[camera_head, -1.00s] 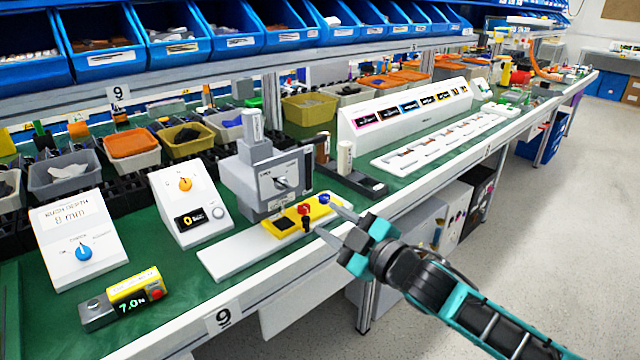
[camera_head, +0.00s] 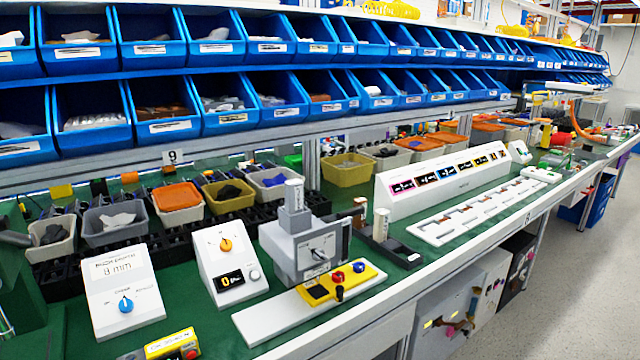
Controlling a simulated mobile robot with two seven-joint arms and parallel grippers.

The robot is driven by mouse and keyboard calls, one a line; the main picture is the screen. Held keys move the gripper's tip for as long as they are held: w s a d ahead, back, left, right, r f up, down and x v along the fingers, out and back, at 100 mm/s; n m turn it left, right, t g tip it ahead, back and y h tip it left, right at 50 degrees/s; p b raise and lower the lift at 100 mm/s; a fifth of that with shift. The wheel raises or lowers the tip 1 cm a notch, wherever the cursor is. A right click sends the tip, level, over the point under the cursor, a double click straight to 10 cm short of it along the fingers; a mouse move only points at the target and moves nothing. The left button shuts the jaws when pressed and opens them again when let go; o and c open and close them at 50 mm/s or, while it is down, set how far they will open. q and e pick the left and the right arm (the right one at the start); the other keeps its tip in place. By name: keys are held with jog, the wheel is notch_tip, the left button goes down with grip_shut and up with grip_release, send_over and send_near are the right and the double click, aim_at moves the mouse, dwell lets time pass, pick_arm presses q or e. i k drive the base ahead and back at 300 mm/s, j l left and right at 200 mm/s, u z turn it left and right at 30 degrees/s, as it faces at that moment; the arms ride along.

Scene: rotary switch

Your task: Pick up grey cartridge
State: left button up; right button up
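I cannot pick out a grey cartridge with certainty. A pale grey upright cylinder (camera_head: 294,195) stands on top of the grey machine with a dial (camera_head: 310,253). Another pale cylinder (camera_head: 381,224) stands on a dark base (camera_head: 390,250) just right of the machine. A white slotted tray (camera_head: 440,235) lies on the bench to the right, in front of a white sloped panel (camera_head: 400,206) with several coloured labels. Neither gripper is recognisable in the head view.
A yellow block with red and blue knobs (camera_head: 375,277) sits on a white plate (camera_head: 262,322) before the machine. Two white dial boxes stand left, one with an orange knob (camera_head: 225,244), one with a blue knob (camera_head: 125,304). Blue bins (camera_head: 165,108) line the shelves above.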

aim_at(294, 202)
jog(key=i+l, duration=0.3)
jog(key=l, duration=0.2)
jog(key=i+l+u, duration=0.1)
jog(key=l+u, duration=0.25)
jog(key=i+l+u, duration=0.1)
jog(key=l+u, duration=0.25)
jog(key=j, duration=0.1)
